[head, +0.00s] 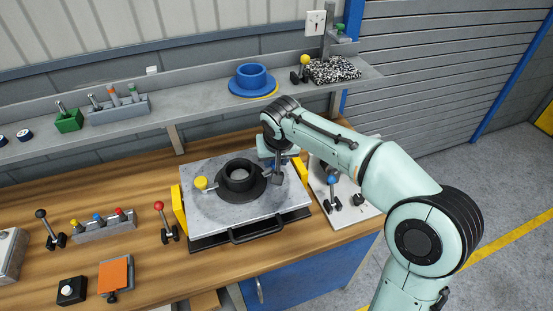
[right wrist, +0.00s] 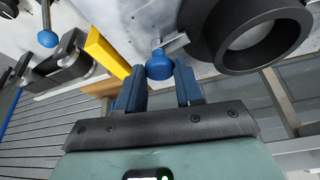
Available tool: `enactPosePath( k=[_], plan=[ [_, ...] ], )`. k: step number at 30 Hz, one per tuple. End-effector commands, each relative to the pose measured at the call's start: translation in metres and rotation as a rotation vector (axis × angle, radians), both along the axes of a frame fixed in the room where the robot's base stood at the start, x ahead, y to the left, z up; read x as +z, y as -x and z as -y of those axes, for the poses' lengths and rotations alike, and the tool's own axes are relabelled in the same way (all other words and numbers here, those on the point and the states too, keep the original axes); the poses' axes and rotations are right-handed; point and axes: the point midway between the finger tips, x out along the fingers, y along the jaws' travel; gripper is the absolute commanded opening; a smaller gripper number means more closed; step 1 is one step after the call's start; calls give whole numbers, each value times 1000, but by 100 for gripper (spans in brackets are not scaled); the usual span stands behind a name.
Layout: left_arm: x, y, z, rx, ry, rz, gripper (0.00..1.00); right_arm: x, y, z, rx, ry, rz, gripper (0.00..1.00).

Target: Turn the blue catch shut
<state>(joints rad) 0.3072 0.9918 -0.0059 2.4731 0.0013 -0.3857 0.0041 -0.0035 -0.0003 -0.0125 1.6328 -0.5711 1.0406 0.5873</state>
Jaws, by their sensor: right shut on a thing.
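A grey pallet plate (head: 232,215) lies on the wooden bench with a black flanged ring (head: 240,182) at its middle. A catch with a yellow knob (head: 201,183) is left of the ring. My right gripper (head: 277,172) is over the plate's right side, beside the ring. In the right wrist view the blue catch's ball knob (right wrist: 160,65) sits between the blue fingertips of my right gripper (right wrist: 160,74), which is shut on it. Its metal arm (right wrist: 175,45) reaches toward the black ring (right wrist: 250,30). In the head view my gripper mostly hides the blue catch. My left gripper is not in view.
Yellow blocks (head: 179,209) flank the plate, and a black handle (head: 257,231) is at its front. Right of it stands another pale plate with a blue-knobbed lever (head: 332,181). A red-knobbed lever (head: 163,222) stands left. A shelf (head: 200,112) with a blue flanged part (head: 252,79) runs behind.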

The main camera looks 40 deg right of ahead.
Motion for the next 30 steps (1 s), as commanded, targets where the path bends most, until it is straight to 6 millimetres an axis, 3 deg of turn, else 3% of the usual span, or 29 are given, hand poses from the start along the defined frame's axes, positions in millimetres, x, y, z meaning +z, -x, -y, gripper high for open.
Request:
enactPosePath(
  k=[12, 29, 30],
  plan=[
    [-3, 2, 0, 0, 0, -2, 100, 1, -1, -1, -193, -1, 3, 5],
    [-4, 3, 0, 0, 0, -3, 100, 1, -1, -1, -220, -1, 3, 5],
    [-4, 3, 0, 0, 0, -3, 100, 1, -1, -1, -220, -1, 3, 45]
  ],
)
